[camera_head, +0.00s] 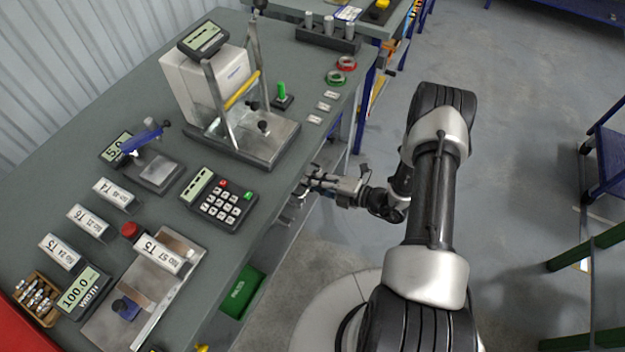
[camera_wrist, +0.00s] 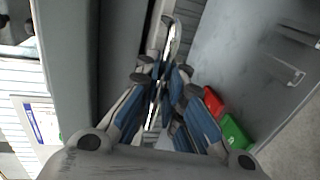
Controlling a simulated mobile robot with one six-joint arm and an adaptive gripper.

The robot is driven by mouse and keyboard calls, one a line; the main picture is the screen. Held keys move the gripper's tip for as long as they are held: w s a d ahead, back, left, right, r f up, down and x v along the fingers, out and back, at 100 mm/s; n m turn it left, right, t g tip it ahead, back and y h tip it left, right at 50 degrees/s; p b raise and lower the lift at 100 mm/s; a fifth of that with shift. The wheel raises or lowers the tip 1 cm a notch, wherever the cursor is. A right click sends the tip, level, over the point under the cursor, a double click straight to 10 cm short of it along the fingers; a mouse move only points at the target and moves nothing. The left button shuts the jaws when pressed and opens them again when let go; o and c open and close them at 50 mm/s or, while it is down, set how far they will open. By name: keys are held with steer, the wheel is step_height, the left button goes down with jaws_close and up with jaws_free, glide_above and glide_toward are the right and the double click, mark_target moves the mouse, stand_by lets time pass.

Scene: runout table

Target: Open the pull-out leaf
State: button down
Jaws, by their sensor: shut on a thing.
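The pull-out leaf is at the right edge of the grey workbench (camera_head: 262,190); in the head view the tabletop and my gripper hide most of it, and I cannot tell how far out it stands. My gripper (camera_head: 308,185) is at that edge, a little below the top. In the wrist view, my gripper's fingers (camera_wrist: 160,88) are closed around a slim metal handle (camera_wrist: 173,38), which runs up between the fingertips. The fingers hide part of the handle.
A green bin (camera_head: 241,292) sits low under the bench, and a red bin (camera_wrist: 213,103) shows beside a green one in the wrist view. A keypad (camera_head: 218,199) and a gauge stand (camera_head: 257,146) are on the bench. The floor to the right is mostly open.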

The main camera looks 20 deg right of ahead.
steer(key=f+v, duration=0.2)
steer(key=v, duration=0.9)
steer(key=f+v, duration=0.2)
steer(key=v, duration=0.9)
steer(key=shift+s+d+f+b, duration=0.3)
steer(key=shift+s+d+b, duration=0.15)
steer(key=shift+s+d, duration=0.2)
steer(key=c, duration=1.7)
jaws_free()
steer(key=v, duration=1.2)
steer(key=shift+w, duration=0.1)
